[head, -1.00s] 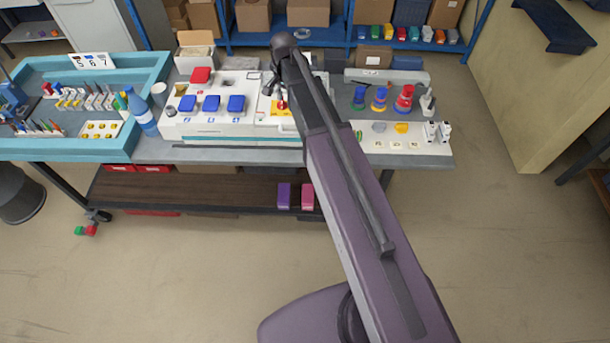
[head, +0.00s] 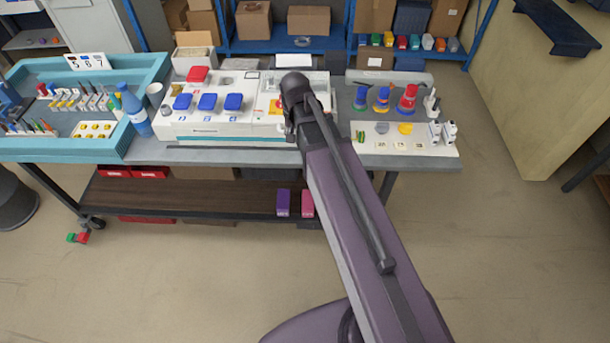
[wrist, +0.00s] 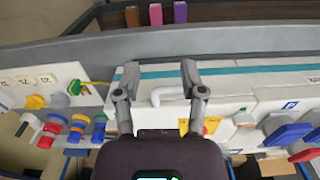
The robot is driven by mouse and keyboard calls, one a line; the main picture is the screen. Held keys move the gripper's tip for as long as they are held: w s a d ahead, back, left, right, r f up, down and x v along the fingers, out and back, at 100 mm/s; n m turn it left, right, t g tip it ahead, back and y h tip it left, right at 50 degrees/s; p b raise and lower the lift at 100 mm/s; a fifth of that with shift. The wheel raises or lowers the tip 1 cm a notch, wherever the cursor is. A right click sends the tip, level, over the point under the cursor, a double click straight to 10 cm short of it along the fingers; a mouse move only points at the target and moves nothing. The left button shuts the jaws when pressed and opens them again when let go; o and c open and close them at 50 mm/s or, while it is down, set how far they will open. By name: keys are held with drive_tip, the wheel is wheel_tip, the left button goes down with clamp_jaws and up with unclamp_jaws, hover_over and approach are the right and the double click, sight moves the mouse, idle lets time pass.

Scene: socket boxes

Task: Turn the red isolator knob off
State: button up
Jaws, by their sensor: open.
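The red isolator knob (wrist: 206,130) shows in part on its yellow plate (wrist: 185,127) in the wrist view, close behind my gripper's right finger. The plate sits on the white socket unit (head: 235,128). My gripper (wrist: 160,72) is open and empty, its fingers spread over the unit's front edge. The knob is not between the fingertips. A white handle (wrist: 168,94) shows between the fingers. In the head view my gripper is hidden behind my arm.
Blue-lidded sockets (head: 208,102) and a red-lidded socket (head: 197,74) stand left of the plate. Coloured plugs (head: 382,100) stand to the right.

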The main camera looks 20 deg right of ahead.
drive_tip(key=s+f+n+b, duration=0.3)
drive_tip(key=s+f+b, duration=0.1)
drive_tip(key=s, duration=0.5)
drive_tip(key=shift+f+n+b, duration=0.4)
drive_tip(key=shift+f, duration=0.25)
drive_tip(key=shift+s, duration=0.3)
drive_tip(key=shift+a, duration=0.1)
